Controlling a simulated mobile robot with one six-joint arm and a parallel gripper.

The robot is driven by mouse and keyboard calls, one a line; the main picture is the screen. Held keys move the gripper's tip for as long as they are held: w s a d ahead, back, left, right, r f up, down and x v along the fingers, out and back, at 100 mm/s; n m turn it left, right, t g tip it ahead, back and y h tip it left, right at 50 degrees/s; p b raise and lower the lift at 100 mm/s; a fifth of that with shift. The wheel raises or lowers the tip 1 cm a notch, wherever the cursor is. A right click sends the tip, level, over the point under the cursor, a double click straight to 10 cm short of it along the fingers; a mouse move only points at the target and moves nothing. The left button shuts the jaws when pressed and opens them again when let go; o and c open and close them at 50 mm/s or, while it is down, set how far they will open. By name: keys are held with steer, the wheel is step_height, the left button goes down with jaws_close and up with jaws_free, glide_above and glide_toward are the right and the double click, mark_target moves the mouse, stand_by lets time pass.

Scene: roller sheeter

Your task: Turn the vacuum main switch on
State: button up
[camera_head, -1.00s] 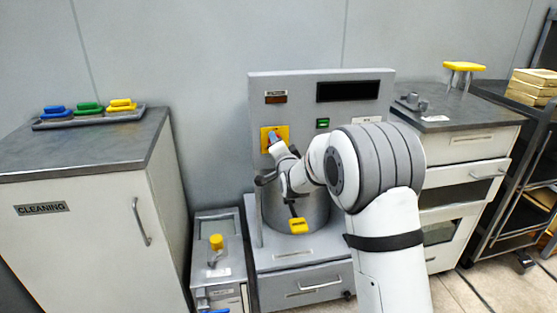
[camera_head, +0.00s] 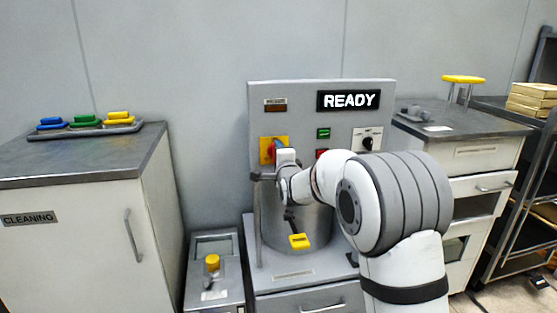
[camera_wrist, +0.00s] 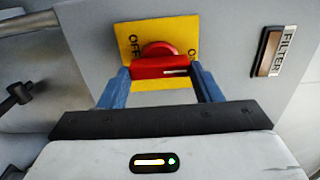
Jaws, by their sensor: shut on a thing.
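The main switch is a red rotary knob (camera_wrist: 160,64) on a yellow plate (camera_wrist: 135,33) lettered OFF at the left, with a partly hidden second label at the right. In the wrist view its bar lies crosswise, its white pointer line toward the right label. My gripper (camera_wrist: 160,74) has its blue fingers at the two ends of the bar and is shut on it. In the head view the yellow plate (camera_head: 265,152) is on the machine's grey panel (camera_head: 355,122), with my gripper (camera_head: 279,144) covering part of the knob. The display (camera_head: 348,100) reads READY.
A green button (camera_head: 323,133), a red button (camera_head: 321,153) and a dial (camera_head: 367,140) are right of the switch. A FILTER window (camera_wrist: 270,52) is nearby. A yellow-handled lever (camera_head: 299,241) sticks out below my wrist. Cabinets flank the machine.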

steer(key=shift+c, duration=0.2)
steer(key=o, duration=1)
steer(key=v, duration=0.7)
steer(key=shift+s+p, duration=0.3)
steer(key=shift+s, duration=0.1)
steer(key=shift+d, duration=0.15)
